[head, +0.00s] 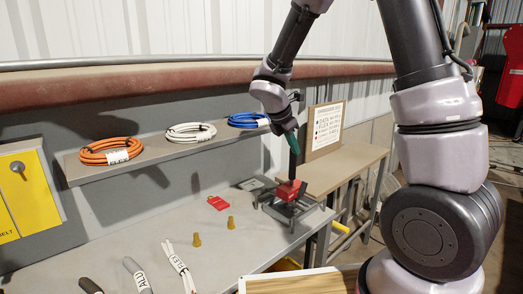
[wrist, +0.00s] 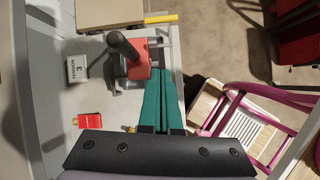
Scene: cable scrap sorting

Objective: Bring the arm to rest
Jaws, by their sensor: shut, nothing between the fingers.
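My gripper (head: 291,143) hangs from my arm above the right end of the grey bench (head: 150,240). Its green fingers are together, with nothing between them; they also show in the wrist view (wrist: 156,100). Below it is a red block device (head: 288,191) on a metal frame with an upright black lever (head: 294,165). In the wrist view the red device (wrist: 141,66) lies just beyond the fingertips, with the lever to their left. I cannot tell whether the fingers touch the lever.
Orange (head: 109,150), white (head: 190,132) and blue (head: 247,120) cable coils lie on a shelf behind. A red tag (head: 218,203) and two brass pegs (head: 196,240) are on the bench. A lettered sign (head: 327,127) stands on the side table (head: 340,168). Cable pieces (head: 180,264) lie in front.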

